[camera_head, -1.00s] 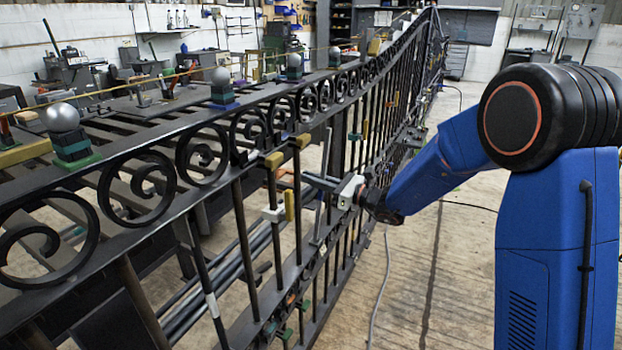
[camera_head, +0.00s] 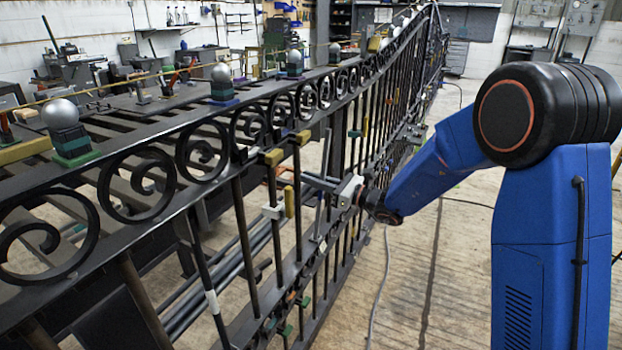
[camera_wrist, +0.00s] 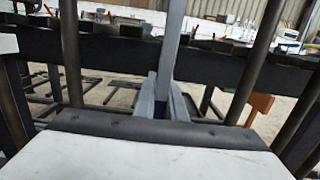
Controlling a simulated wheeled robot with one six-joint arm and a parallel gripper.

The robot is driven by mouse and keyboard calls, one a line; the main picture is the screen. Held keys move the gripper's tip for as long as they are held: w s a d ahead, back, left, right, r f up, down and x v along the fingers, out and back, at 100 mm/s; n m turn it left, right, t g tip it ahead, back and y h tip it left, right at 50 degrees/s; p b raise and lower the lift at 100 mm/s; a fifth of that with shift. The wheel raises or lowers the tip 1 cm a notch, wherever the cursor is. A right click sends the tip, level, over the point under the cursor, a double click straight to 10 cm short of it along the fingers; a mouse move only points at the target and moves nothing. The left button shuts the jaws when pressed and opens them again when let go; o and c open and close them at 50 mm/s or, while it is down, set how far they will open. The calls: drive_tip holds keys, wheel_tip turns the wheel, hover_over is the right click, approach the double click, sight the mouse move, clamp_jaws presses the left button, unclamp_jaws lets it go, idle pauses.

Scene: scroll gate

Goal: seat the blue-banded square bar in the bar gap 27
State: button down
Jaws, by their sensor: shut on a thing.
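My gripper (camera_head: 318,182) is shut on a slim grey square bar (camera_head: 323,205) at the scroll gate (camera_head: 238,195). The bar stands nearly upright, slightly tilted, among the dark gate bars. In the wrist view the fingers (camera_wrist: 162,104) close around the bar (camera_wrist: 172,45), which rises out of the top of the picture. A dark blue patch (camera_wrist: 160,109) shows between the fingers; I cannot tell if it is the band. Dark uprights stand left (camera_wrist: 71,55) and right (camera_wrist: 259,60) of the bar. Gap 27 carries no readable label, and the bar's ends cannot be made out as seated.
Yellow blocks (camera_head: 289,201) and a white block (camera_head: 273,211) sit on gate bars left of my gripper. An orange piece (camera_wrist: 262,104) is by the right upright. Scrolls (camera_head: 137,185) line the top rail. The concrete floor (camera_head: 440,270) right of the gate is mostly clear.

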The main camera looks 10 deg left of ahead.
drive_tip(key=shift+f, duration=0.25)
idle(0.5)
drive_tip(key=shift+w+a+h, duration=0.15)
drive_tip(key=shift+w+a, duration=0.1)
drive_tip(key=shift+a, duration=0.3)
drive_tip(key=shift+w+a+h, duration=0.15)
drive_tip(key=shift+w+a, duration=0.05)
drive_tip(key=shift+a, duration=0.35)
idle(1.1)
drive_tip(key=c, duration=1.7)
unclamp_jaws()
drive_tip(key=v, duration=1.7)
drive_tip(key=shift+d+r, duration=0.1)
drive_tip(key=shift+d, duration=0.1)
